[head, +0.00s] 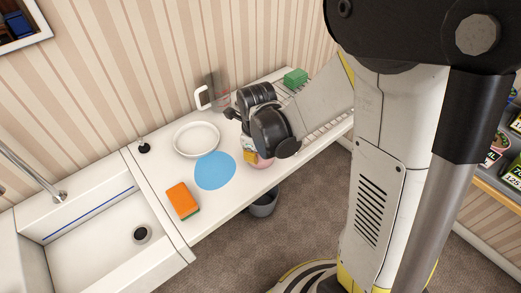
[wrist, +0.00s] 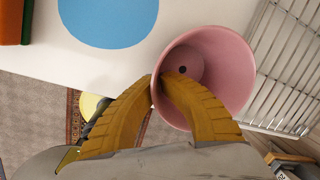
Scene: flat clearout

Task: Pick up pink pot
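The pink pot (wrist: 232,62) shows in the wrist view with its open mouth toward the camera and a small hole in its base. My gripper's yellow fingers (wrist: 160,78) straddle its near-left rim, one outside and one inside, closed on the wall. In the head view my dark gripper (head: 250,154) is over the counter's front edge, and only a small pink part of the pot (head: 264,162) shows beneath it. My gripper hides the rest. I cannot tell whether the pot touches the counter.
The white counter (head: 224,216) holds a blue disc (head: 214,171), a white plate (head: 196,139) and an orange sponge (head: 182,199). A dish rack (head: 322,131) and green block (head: 295,78) are to the right. A sink (head: 95,240) lies left. A grey bin (head: 264,206) stands below the edge.

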